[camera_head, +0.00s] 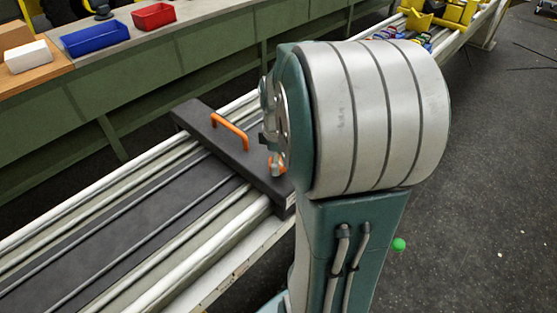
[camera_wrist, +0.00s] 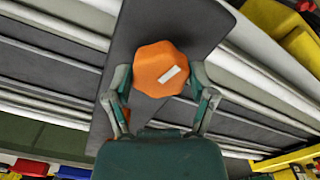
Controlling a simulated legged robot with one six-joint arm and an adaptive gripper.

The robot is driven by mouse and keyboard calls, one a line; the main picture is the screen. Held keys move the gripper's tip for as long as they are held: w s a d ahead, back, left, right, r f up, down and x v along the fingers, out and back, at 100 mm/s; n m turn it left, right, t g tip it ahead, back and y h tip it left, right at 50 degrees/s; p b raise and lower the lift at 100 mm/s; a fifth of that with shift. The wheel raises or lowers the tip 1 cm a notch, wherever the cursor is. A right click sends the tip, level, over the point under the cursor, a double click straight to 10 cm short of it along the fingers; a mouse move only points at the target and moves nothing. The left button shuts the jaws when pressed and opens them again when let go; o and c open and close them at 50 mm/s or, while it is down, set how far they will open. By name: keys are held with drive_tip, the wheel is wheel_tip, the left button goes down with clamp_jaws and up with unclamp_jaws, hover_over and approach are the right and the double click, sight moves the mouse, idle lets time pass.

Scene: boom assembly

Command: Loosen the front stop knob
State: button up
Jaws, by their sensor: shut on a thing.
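The front stop is a dark bar (camera_head: 190,118) lying across the rails, with an orange handle (camera_head: 231,130) on it. It also shows in the wrist view as a dark slab (camera_wrist: 150,30). The orange knob (camera_wrist: 157,66) is faceted, with a white mark on its top. My gripper (camera_wrist: 158,80) has one finger on each side of the knob and is shut on it. In the head view a bit of orange (camera_head: 276,165) shows beside my arm; my arm hides most of the gripper there.
Pale rails (camera_head: 80,220) run diagonally under the bar. A green bench at the back carries a blue bin (camera_head: 95,38), a red bin (camera_head: 153,15) and a white box (camera_head: 28,57). Yellow parts (camera_head: 440,14) sit farther along the rails. Dark floor (camera_head: 480,180) is open at right.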

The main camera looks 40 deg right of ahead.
drive_tip(key=shift+f, duration=0.1)
drive_tip(key=o, duration=1.1)
drive_tip(key=shift+c, duration=0.2)
drive_tip(key=shift+w, duration=0.1)
wheel_tip(320, 180, up, 12)
drive_tip(key=s+a+m+t, duration=0.2)
drive_tip(key=s+a+m, duration=0.1)
drive_tip(key=a, duration=0.7)
drive_tip(key=s+a+m+t, duration=0.3)
drive_tip(key=s+a+m, duration=0.1)
drive_tip(key=a, duration=0.6)
drive_tip(key=shift+s+a+f+t, duration=0.25)
drive_tip(key=shift+s+f+t, duration=0.05)
drive_tip(key=shift+s, duration=0.4)
